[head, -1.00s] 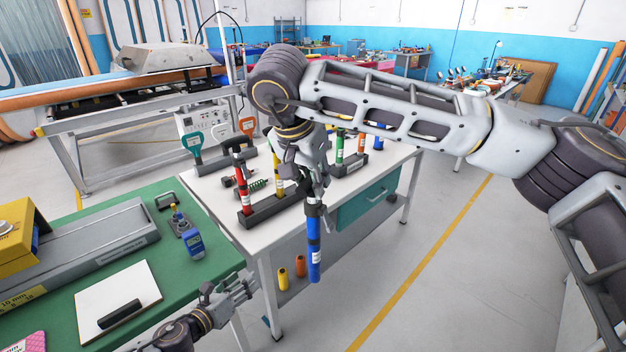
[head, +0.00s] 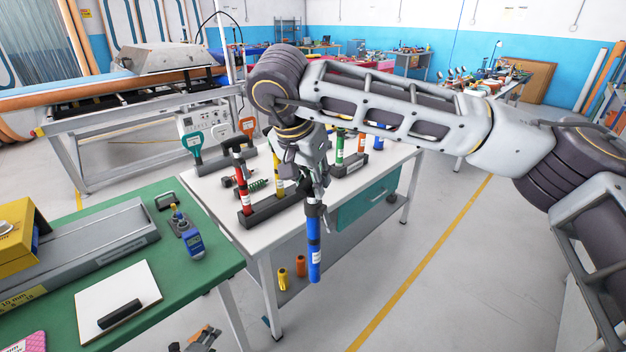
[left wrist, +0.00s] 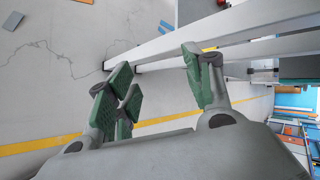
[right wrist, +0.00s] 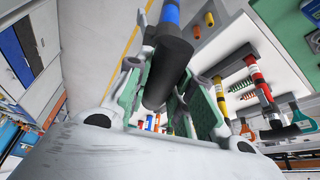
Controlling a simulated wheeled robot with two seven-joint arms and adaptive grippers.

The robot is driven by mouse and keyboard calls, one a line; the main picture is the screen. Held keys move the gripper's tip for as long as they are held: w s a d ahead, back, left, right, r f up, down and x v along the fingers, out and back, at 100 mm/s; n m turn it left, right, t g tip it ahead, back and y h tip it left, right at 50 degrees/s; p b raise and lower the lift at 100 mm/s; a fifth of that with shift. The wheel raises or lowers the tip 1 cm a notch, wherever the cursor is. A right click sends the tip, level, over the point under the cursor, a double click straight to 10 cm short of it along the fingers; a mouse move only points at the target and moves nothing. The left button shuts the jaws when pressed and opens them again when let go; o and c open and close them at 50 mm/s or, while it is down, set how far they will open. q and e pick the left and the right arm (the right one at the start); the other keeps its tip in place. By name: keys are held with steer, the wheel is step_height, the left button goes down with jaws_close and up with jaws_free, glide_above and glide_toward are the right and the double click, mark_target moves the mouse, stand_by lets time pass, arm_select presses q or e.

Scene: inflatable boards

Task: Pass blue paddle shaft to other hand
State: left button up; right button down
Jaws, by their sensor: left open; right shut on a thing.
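The blue paddle shaft (head: 314,250) hangs upright below my right gripper (head: 314,200), past the front edge of the white table. My right gripper is shut on its black upper end; in the right wrist view that black end (right wrist: 168,75) sits between the green-padded fingers. My left gripper (head: 200,341) is low at the bottom edge of the head view, mostly cut off, to the left of and below the shaft. In the left wrist view it is open and empty (left wrist: 160,80), with floor and table legs beyond its fingers.
The white table (head: 215,197) carries racks with red, yellow and green shafts (head: 339,147). The green bench (head: 165,260) stands at the left with a blue meter (head: 193,243) and a white board (head: 118,300). Floor at the right is clear.

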arm_select(q)
steer(key=s+a+f+n+g+y, duration=0.1)
steer(key=s+a+f+n+g, duration=0.25)
steer(key=s+f+n, duration=0.9)
steer(key=s+d+f+n+g, duration=0.2)
steer(key=s+f, duration=0.5)
steer(key=s, duration=0.5)
steer(key=s+d+f+n+g, duration=0.3)
steer(key=s+f, duration=0.5)
steer(key=s, duration=0.5)
steer(key=shift+d+n, duration=0.45)
steer(key=shift+d, duration=0.8)
